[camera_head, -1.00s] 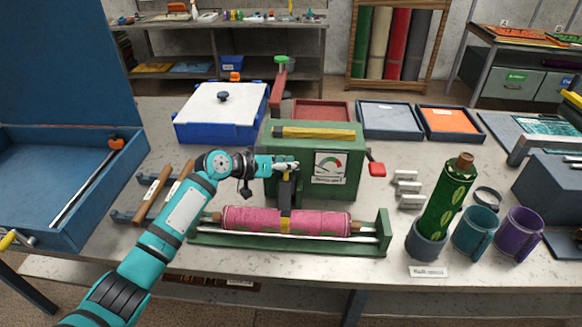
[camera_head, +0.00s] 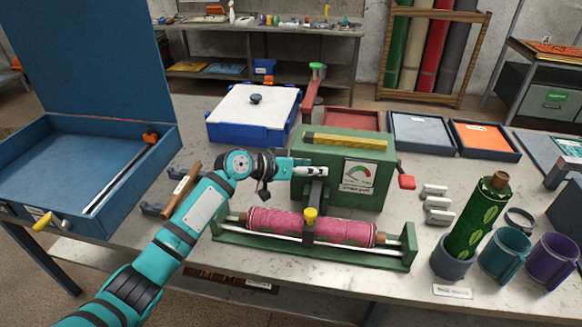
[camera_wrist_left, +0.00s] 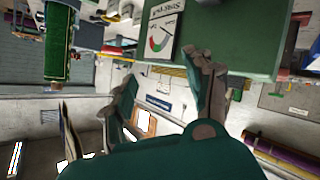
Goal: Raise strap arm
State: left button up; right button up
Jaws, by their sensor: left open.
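The strap arm (camera_head: 314,194) is a dark grey bar on the front of the green machine (camera_head: 340,187). It slopes down across the pink roll (camera_head: 268,221), with its yellow knob (camera_head: 310,214) above the roll. My left gripper (camera_head: 322,171) is in front of the machine's face, above and behind the knob and apart from it. In the left wrist view, the fingers of my left gripper (camera_wrist_left: 165,85) are spread with nothing between them. The machine's green housing (camera_wrist_left: 235,35) and its gauge (camera_wrist_left: 163,28) show there beyond the fingers. My right gripper is in neither view.
A red-handled crank (camera_head: 407,181) sticks out at the machine's right. A green roll (camera_head: 478,220) stands upright in a grey holder beside a teal mug (camera_head: 505,255) and a purple mug (camera_head: 552,260). An open blue case (camera_head: 150,160) lies left.

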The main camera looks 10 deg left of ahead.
pick_arm(q)
jog(key=v, duration=1)
jog(key=shift+a, duration=0.2)
jog(key=shift+s, duration=0.1)
